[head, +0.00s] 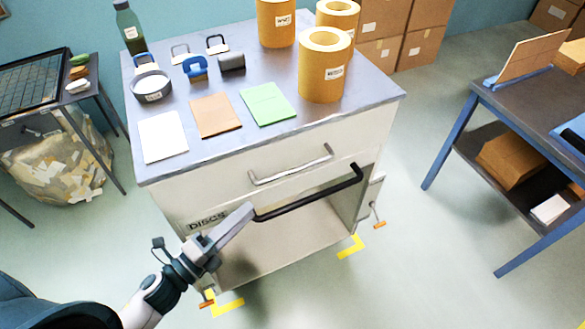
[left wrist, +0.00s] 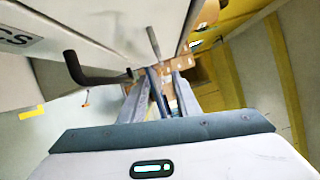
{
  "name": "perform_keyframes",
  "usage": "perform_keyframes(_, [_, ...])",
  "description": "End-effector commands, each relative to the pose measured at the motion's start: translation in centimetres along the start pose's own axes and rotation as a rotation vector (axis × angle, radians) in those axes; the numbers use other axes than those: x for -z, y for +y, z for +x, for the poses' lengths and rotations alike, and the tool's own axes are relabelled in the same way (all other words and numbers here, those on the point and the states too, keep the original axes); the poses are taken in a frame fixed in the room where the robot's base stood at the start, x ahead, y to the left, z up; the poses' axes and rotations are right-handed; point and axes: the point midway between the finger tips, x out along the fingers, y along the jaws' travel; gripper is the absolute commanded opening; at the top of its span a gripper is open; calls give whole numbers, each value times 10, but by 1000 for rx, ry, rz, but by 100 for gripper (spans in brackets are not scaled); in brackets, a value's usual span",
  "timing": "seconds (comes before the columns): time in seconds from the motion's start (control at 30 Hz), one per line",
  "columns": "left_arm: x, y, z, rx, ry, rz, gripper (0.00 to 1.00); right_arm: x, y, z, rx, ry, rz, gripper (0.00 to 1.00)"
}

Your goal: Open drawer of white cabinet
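The white cabinet (head: 185,193) with a grey top stands in the middle of the head view. Its upper front carries a silver bar handle (head: 290,168). Below it is a black bar handle (head: 310,194), beside a label reading DISCS (head: 208,218). My left gripper (head: 247,212) is at the left end of the black handle in the head view. In the left wrist view, its fingers (left wrist: 163,92) are apart, with the black handle (left wrist: 95,76) to their left and the silver handle (left wrist: 154,43) beyond them. Contact with either handle cannot be told. My right gripper is out of view.
Yellow-brown rolls (head: 325,70), a green bottle (head: 130,28), and paper sheets (head: 215,114) rest on the cabinet top. A blue-legged table (head: 450,140) stands right, and a side table (head: 100,95) with a scrap bag (head: 60,165) left. Floor between cabinet and right table is clear.

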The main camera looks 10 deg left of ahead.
Motion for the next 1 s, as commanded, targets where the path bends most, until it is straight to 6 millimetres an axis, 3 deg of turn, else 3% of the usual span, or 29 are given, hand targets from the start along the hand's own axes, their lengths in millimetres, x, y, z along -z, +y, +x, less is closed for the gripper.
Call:
perform_keyframes(0.37, [-1, -2, 19, 1, -3, -3, 29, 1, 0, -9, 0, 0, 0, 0])
perform_keyframes(1.0, [-2, -3, 126, 1, -3, -4, 29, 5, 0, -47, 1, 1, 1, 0])
